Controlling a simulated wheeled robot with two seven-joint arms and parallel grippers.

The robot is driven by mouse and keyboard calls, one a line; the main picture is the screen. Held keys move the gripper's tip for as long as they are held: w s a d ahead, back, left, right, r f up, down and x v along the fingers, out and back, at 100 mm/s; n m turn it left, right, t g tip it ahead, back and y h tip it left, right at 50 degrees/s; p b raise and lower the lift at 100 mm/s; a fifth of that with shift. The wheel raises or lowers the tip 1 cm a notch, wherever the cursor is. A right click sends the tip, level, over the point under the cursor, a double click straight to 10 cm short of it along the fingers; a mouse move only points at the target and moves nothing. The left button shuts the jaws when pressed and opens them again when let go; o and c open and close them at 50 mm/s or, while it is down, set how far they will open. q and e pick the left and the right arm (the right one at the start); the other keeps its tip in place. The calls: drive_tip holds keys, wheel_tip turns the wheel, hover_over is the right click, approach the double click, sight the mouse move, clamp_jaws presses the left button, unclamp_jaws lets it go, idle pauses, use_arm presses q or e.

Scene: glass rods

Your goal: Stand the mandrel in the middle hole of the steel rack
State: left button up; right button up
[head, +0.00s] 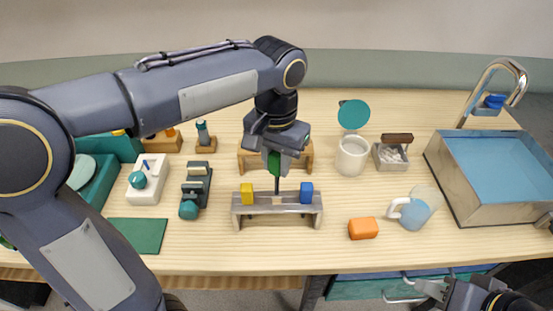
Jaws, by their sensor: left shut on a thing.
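My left gripper (275,158) points down over the table's middle and is shut on the mandrel. The mandrel (276,184) has a green upper part between the fingers and a thin dark shaft hanging upright below. The steel rack (277,209) stands below it, with a yellow block (246,194) at its left and a blue block (306,193) at its right. The shaft's lower end is at the rack's middle, between these blocks; I cannot tell whether it is in the hole. My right gripper (424,291) is at the bottom right, away from the rack.
A wooden rack (303,157) stands just behind the gripper. A dark green tool (195,190) stands left. A sink (440,165) is at far right.

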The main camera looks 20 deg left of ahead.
sight(276, 192)
use_arm(q)
drive_tip(key=shift+f, duration=0.15)
idle(0.4)
drive_tip(key=shift+f+b, duration=3.2)
drive_tip(key=shift+f, duration=1.6)
drive_tip(key=o, duration=1.1)
drive_tip(key=shift+c, duration=0.2)
drive_tip(key=shift+r, duration=0.1)
